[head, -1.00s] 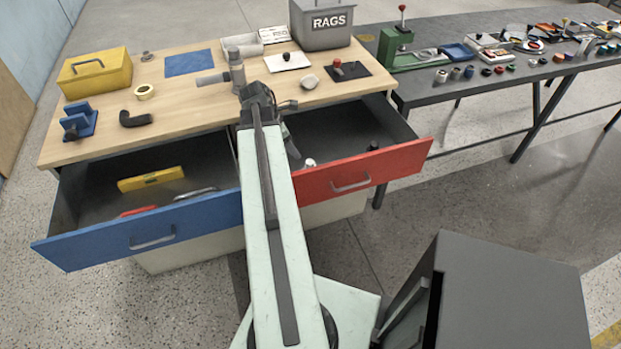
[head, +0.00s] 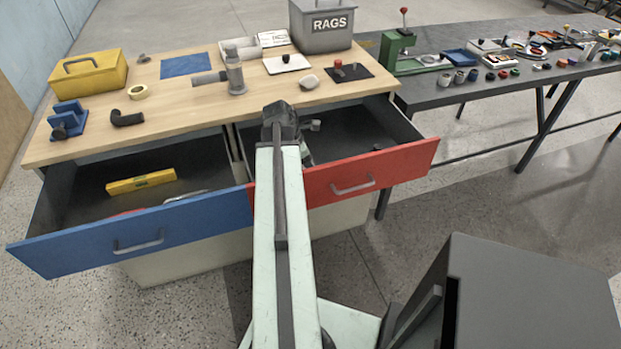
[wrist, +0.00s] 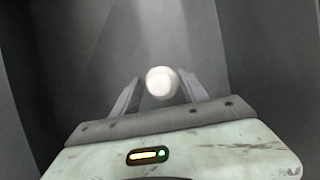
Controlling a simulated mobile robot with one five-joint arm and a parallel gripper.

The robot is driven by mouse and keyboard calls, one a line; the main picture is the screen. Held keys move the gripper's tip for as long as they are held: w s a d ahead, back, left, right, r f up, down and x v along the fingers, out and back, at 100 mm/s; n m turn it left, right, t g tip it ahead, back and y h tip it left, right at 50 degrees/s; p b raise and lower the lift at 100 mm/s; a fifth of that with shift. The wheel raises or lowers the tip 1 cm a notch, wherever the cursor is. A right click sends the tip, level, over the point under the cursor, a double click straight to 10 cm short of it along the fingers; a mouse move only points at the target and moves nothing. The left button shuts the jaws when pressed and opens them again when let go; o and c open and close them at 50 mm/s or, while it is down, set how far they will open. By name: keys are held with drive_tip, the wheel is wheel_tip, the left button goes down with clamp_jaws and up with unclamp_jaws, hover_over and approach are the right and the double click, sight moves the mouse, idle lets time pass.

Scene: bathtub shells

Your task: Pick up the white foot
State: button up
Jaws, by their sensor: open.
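The white foot (wrist: 160,83) is a small round white piece in the wrist view, against the grey inside of a drawer. My gripper (wrist: 160,76) is open, with one finger on each side of the foot in that view. I cannot tell whether the fingers touch it or how far above it they are. In the head view my arm's end reaches into the open red drawer (head: 372,177), and the foot is hidden behind it.
A blue drawer (head: 150,238) is open on the left, with a yellow level (head: 141,182) inside. The red drawer's walls surround my gripper closely. The wooden top (head: 190,120) carries a grey pipe fitting (head: 235,75) and other items.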

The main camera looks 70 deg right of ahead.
drive_tip(key=shift+d+f, duration=0.1)
drive_tip(key=shift+f, duration=0.1)
drive_tip(key=shift+s, duration=0.1)
drive_tip(key=c, duration=1.1)
drive_tip(key=shift+r, duration=0.1)
wheel_tip(320, 180, up, 10)
drive_tip(key=p, duration=1)
drive_tip(key=shift+r+p, duration=0.15)
drive_tip(key=shift+p, duration=0.25)
